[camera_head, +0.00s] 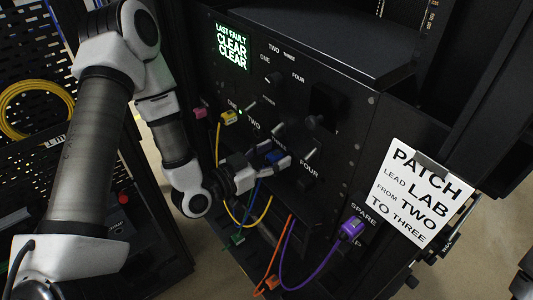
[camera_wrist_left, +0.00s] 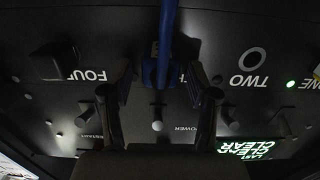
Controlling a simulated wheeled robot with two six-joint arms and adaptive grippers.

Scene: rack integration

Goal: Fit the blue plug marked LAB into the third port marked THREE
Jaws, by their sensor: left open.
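The blue plug (camera_head: 274,157) is at the black panel (camera_head: 345,160), by the label THREE. In the left wrist view the blue plug (camera_wrist_left: 157,73) faces the panel at the third position, between TWO and FOUR, its blue cable hanging from it. I cannot tell how deep it sits, and its LAB mark is not readable. The third port is hidden behind it. My left gripper (camera_head: 268,163) is open with its fingers on either side of the plug; they also show in the left wrist view (camera_wrist_left: 162,85). My right gripper is not in view.
A ring-shaped empty port (camera_wrist_left: 252,58) shows at TWO. A yellow plug (camera_head: 229,117) sits at ONE and a purple plug (camera_head: 351,228) near SPARE. Knobs and switches protrude from the panel. A white card (camera_head: 415,195) is taped at right. Yellow, orange and purple cables hang below.

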